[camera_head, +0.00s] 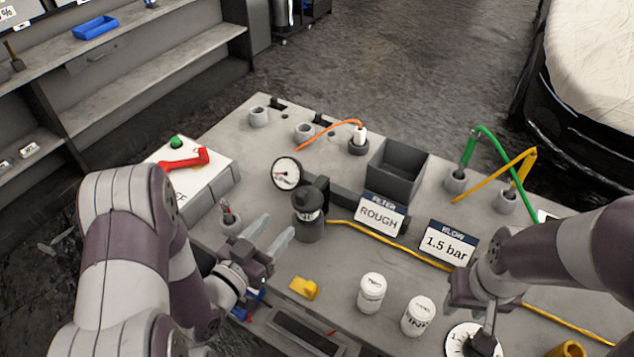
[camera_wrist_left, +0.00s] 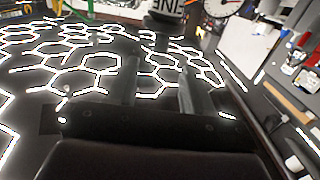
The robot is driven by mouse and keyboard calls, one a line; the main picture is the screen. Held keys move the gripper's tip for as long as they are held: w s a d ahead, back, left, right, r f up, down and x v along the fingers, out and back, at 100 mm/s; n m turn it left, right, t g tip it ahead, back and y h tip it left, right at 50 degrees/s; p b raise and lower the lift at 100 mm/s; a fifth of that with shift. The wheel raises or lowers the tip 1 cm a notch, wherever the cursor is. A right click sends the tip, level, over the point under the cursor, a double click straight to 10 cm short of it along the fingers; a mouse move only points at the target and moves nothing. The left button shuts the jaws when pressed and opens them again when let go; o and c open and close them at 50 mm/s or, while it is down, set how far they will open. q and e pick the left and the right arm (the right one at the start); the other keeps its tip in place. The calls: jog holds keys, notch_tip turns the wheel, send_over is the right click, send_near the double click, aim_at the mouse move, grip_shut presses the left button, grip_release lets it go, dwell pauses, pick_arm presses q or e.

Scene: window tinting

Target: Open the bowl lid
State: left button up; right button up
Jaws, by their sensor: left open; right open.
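The filter bowl (camera_head: 308,228) is a dark grey cylinder with a black knobbed lid (camera_head: 308,196) seated on it. It stands upright on the bench beside a round gauge. Its lettered label also shows at the top of the left wrist view, where the bowl (camera_wrist_left: 165,22) is partly cut off. My left gripper (camera_head: 280,228) is open and empty, its fingers pointing at the bowl from the near left, apart from the lid. In the left wrist view the gripper (camera_wrist_left: 163,78) shows clear space between its fingers. My right gripper (camera_head: 482,318) is open at the right, over a round white dial, its fingertips hard to make out.
A yellow hose (camera_head: 390,237) runs across the bench (camera_head: 345,258). A grey bin (camera_head: 396,170) stands further back.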

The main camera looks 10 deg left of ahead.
aim_at(298, 197)
pick_arm(q)
jog(key=x, duration=0.4)
jog(key=p+x, duration=0.1)
jog(key=x, duration=0.2)
jog(key=r+p+x, duration=0.1)
jog(key=x, duration=0.3)
jog(key=shift+w+d+r, duration=0.1)
jog(key=shift+w, duration=0.25)
jog(key=shift+w+d, duration=0.1)
jog(key=shift+w, duration=0.35)
grip_shut()
